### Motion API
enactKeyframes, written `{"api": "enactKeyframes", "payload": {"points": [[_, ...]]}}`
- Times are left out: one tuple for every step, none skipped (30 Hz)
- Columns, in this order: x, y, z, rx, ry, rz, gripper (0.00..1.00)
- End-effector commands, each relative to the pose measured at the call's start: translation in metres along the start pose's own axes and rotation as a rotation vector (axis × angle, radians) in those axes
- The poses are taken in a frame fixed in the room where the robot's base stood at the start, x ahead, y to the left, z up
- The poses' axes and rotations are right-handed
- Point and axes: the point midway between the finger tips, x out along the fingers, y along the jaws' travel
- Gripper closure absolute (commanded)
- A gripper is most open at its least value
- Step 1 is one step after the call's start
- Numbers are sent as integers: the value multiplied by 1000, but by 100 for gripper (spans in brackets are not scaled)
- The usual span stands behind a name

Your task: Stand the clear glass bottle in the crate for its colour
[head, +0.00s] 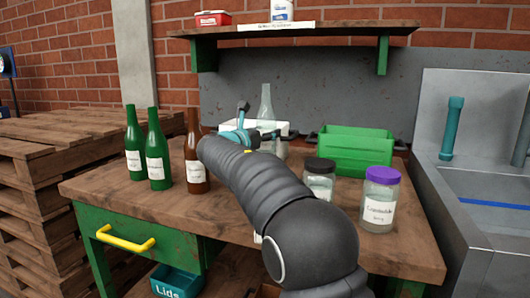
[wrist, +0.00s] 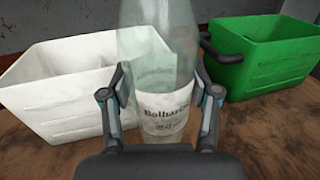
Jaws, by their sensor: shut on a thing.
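The clear glass bottle (head: 265,102) is upright, and its white label shows in the wrist view (wrist: 168,112). My gripper (head: 257,122) is shut on it, with one finger on each side near the label in the wrist view (wrist: 161,92). The white crate (wrist: 60,118) is behind and to the left of the bottle in the wrist view; in the head view it is partly hidden by my arm (head: 283,127). The green crate (head: 350,160) is to the right; it also shows in the wrist view (wrist: 262,72). I cannot tell whether the bottle's base touches the table.
Two green bottles (head: 155,160) and a brown bottle (head: 194,165) stand at the left of the wooden table (head: 120,195). A black-lidded jar (head: 319,183) and a purple-lidded jar (head: 379,205) stand at the right front. A shelf (head: 345,30) hangs above; a sink is at right.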

Motion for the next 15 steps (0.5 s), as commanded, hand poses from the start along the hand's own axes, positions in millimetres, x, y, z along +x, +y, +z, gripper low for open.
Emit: {"api": "enactKeyframes", "payload": {"points": [[0, 0, -2, 0, -1, 0, 82], [0, 0, -4, 1, -1, 0, 82], [0, 0, -7, 0, -1, 0, 82], [0, 0, -11, -1, 0, 0, 82], [0, 0, -16, -2, 0, 0, 82], [0, 0, -22, -1, 1, 0, 82], [0, 0, -27, -2, 1, 0, 82], [0, 0, -31, -2, 0, 0, 82], [0, 0, -36, -1, 0, 0, 82], [0, 0, -40, -1, 0, 0, 82], [0, 0, -42, -1, 0, 0, 82], [0, 0, -45, 0, 0, -1, 82], [0, 0, -46, 1, -1, -1, 82], [0, 0, -47, 2, -1, 0, 82], [0, 0, -47, 2, -1, 0, 82]]}}
